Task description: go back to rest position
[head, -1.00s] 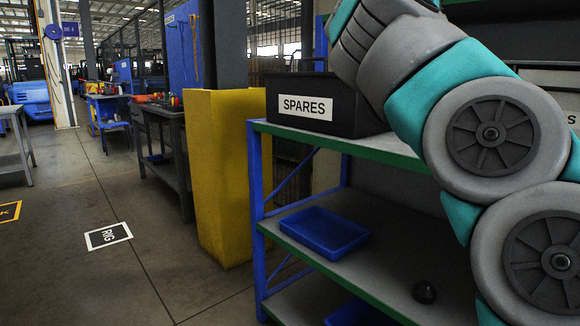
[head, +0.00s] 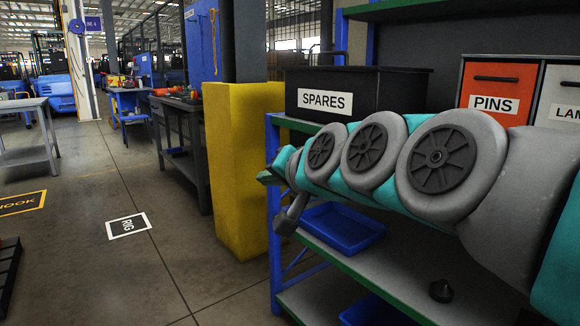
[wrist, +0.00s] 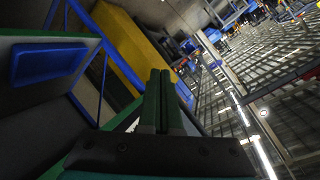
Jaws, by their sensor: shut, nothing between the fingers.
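My gripper (head: 266,178) is at the left end of my arm in the head view, by the blue front post of the shelf rack. In the wrist view its two green-edged fingers (wrist: 157,98) lie side by side, shut, with nothing between them. My arm stretches across the right half of the head view, in front of the shelves.
The rack's upper shelf holds a black SPARES bin (head: 372,92) and an orange PINS bin (head: 487,88). A yellow column (head: 233,150) stands left of the rack. Floor (head: 100,265) at left is mostly open.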

